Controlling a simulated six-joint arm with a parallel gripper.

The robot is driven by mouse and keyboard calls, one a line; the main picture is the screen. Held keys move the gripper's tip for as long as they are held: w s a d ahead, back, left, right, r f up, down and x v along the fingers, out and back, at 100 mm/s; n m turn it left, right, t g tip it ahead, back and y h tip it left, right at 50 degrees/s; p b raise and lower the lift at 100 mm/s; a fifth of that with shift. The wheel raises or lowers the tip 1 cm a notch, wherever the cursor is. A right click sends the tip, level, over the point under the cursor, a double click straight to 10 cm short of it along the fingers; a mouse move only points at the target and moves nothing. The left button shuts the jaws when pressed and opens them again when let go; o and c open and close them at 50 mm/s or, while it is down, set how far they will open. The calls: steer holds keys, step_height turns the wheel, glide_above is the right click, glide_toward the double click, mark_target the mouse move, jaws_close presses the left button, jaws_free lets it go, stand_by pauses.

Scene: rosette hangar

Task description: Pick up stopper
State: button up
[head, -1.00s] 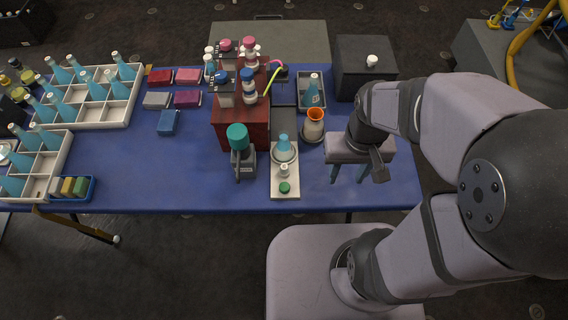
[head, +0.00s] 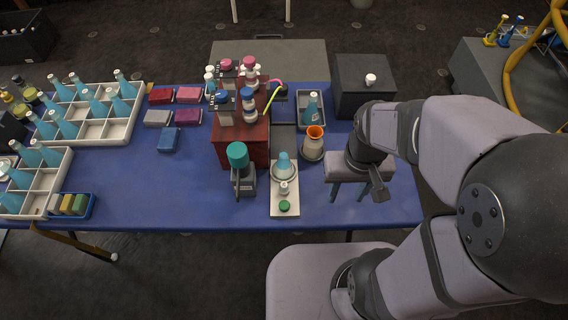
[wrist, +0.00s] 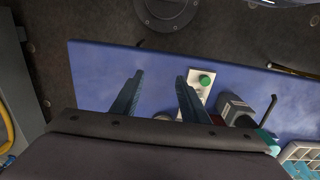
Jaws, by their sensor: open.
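A small green round stopper (head: 285,206) lies near the front end of a white tray (head: 291,211); the wrist view also shows the green stopper (wrist: 204,79). A small white stopper-like piece (head: 284,187) stands just behind it, by a blue conical flask (head: 284,165). I cannot tell from the frames which one the task means. My gripper (head: 347,195) is open and empty above the table, right of the tray, fingers pointing down. In the wrist view the fingers (wrist: 160,78) are apart over bare blue tabletop, with the green stopper right of them.
A teal-capped grey device (head: 243,180) stands left of the tray. An orange-rimmed flask (head: 314,140) and a bottle in a grey tray (head: 313,122) stand behind my gripper. A red block (head: 230,152) holds bottles.

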steer(key=shift+o, duration=0.4)
steer(key=n+b, duration=0.1)
steer(key=n, duration=0.4)
glide_above(284, 184)
steer(key=f, duration=0.7)
steer(key=shift+s+d, duration=0.1)
steer(key=shift+d, duration=0.15)
steer(key=shift+a+f+p, duration=0.15)
steer(key=shift+f+p, duration=0.2)
steer(key=shift+f, duration=1.5)
steer(key=shift+a+f+p, duration=0.1)
steer(key=shift+f+p, duration=0.2)
steer(key=shift+f, duration=1.5)
jaws_close()
